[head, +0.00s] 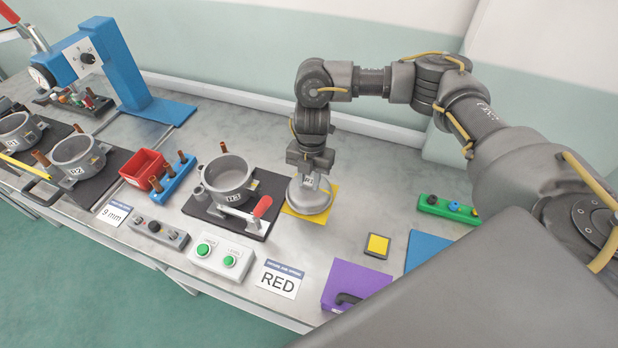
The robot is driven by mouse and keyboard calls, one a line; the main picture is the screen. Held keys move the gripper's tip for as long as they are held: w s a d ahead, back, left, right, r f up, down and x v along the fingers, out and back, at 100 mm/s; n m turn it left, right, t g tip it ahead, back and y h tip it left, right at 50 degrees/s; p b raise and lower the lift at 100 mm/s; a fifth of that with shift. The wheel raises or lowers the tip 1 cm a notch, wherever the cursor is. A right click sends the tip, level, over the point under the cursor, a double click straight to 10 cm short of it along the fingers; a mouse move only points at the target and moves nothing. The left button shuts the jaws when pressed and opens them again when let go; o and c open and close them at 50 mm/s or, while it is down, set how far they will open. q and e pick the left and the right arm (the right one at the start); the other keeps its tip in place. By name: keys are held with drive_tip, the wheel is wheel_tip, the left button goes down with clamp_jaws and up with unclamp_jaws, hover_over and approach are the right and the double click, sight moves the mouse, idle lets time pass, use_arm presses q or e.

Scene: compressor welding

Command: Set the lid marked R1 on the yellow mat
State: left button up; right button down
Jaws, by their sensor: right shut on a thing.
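A grey round lid (309,197) with a small white label, too small to read surely, is at the yellow mat (324,215). My right gripper (310,172) is above it, pointing down and shut on the lid's top. The lid covers much of the mat, whose yellow edges show around it. I cannot tell whether the lid rests on the mat or hangs just above it. My left gripper is not in view.
A grey pot (228,176) on a black plate with a red-handled clamp (262,207) stands close left of the mat. Bare table (340,245) lies right of the mat.

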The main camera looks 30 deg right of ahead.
sight(310, 177)
drive_tip(key=shift+s+f, duration=0.1)
drive_tip(key=c, duration=1.1)
unclamp_jaws()
drive_tip(key=shift+c, duration=0.2)
drive_tip(key=shift+r, duration=0.6)
wheel_tip(310, 177, up, 11)
drive_tip(key=w+d+b, duration=0.1)
drive_tip(key=shift+b, duration=0.3)
drive_tip(key=shift+d, duration=0.1)
